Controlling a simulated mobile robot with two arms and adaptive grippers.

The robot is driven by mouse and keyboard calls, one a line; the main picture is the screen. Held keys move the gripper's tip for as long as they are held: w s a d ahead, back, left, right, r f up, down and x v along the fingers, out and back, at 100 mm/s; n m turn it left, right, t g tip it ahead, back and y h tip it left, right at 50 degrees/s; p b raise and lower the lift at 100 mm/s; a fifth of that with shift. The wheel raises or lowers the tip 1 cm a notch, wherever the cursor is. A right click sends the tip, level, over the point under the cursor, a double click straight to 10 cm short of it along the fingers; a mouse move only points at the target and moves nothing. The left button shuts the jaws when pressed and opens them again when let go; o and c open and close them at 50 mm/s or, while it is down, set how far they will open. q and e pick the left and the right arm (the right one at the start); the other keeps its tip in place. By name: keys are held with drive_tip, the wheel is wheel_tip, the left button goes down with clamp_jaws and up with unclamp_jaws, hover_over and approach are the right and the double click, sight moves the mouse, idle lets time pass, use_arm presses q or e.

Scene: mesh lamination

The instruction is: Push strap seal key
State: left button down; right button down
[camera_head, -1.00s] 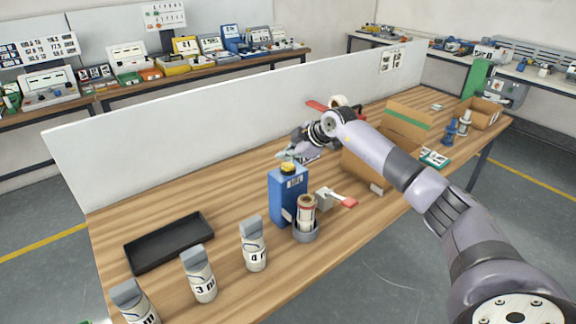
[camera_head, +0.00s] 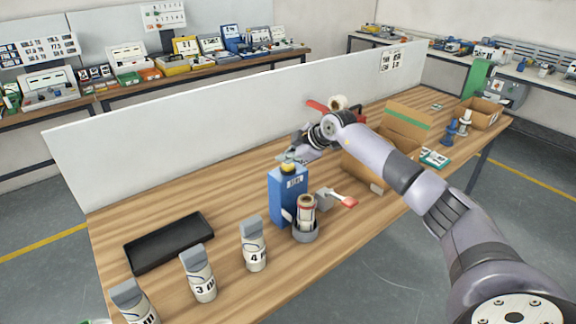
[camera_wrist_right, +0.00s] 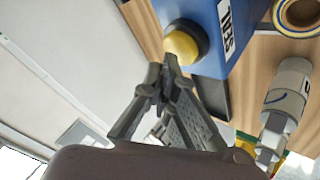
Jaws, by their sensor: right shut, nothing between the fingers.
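The blue box-shaped device (camera_head: 288,200) with a white label stands upright on the wooden table. A yellow round key (camera_head: 288,169) sits on its top; the key (camera_wrist_right: 182,42) shows clearly in the right wrist view. My right gripper (camera_head: 287,158) is shut and empty, just above and behind the key in the head view. In the right wrist view its closed fingertips (camera_wrist_right: 162,80) lie beside the key's lower-left edge; I cannot tell whether they touch it. My left gripper is not in view.
A grey cup with a roll (camera_head: 305,236) stands right of the device, near a red-handled tool (camera_head: 343,199). Numbered bottles (camera_head: 253,248) and a black tray (camera_head: 168,243) are at left. A cardboard box (camera_head: 404,124) stands behind my arm; a white partition (camera_head: 180,133) runs behind.

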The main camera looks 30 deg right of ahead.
sight(287, 166)
drive_tip(key=shift+f, duration=0.6)
idle(0.6)
drive_tip(key=shift+r+p, duration=0.8)
drive_tip(key=shift+r, duration=0.2)
wheel_tip(287, 166, up, 5)
drive_tip(key=p, duration=0.4)
drive_tip(key=shift+r, duration=0.1)
idle(0.5)
